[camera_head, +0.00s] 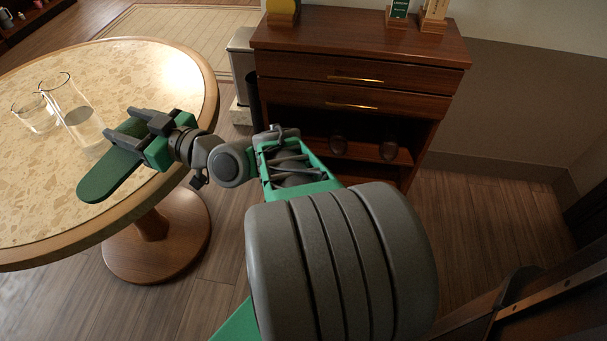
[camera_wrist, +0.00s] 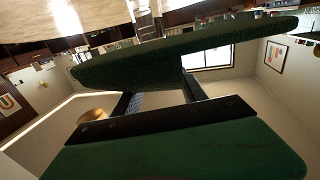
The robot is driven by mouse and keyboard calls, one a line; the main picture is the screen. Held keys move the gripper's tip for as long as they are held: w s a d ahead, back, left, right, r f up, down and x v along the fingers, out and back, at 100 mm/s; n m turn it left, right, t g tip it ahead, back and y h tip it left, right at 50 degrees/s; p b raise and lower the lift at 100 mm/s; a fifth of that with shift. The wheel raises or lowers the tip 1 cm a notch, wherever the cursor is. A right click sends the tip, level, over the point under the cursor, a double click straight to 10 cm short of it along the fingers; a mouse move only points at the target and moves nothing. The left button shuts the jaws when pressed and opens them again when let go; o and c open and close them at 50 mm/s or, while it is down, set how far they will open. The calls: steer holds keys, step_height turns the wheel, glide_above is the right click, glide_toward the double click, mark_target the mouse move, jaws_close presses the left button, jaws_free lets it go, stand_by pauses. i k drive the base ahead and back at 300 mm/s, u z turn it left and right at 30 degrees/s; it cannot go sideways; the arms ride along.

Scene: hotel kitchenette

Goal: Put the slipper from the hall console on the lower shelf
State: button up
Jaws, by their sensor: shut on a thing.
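The slipper (camera_head: 108,177) is dark green, flat and long with a rounded end. My gripper (camera_head: 128,135) is shut on it and holds it over the right part of the round table. In the wrist view, the slipper (camera_wrist: 185,54) lies across the upper middle, with the dark jaws reaching to its underside. A dark wooden cabinet (camera_head: 360,61) with two drawers stands to the right of my gripper. Below its drawers is an open space with a shelf board (camera_head: 405,157); my arm hides part of it. I cannot tell whether another shelf lies below.
Two clear glass vessels (camera_head: 72,112) stand on the round table (camera_head: 150,65), left of the slipper. A bin (camera_head: 241,65) stands left of the cabinet. Several small things stand on the cabinet top. The floor right of the cabinet is clear.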

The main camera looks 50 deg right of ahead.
mark_target(367, 177)
steer(key=z, duration=0.1)
steer(key=k, duration=1)
steer(key=z, duration=0.4)
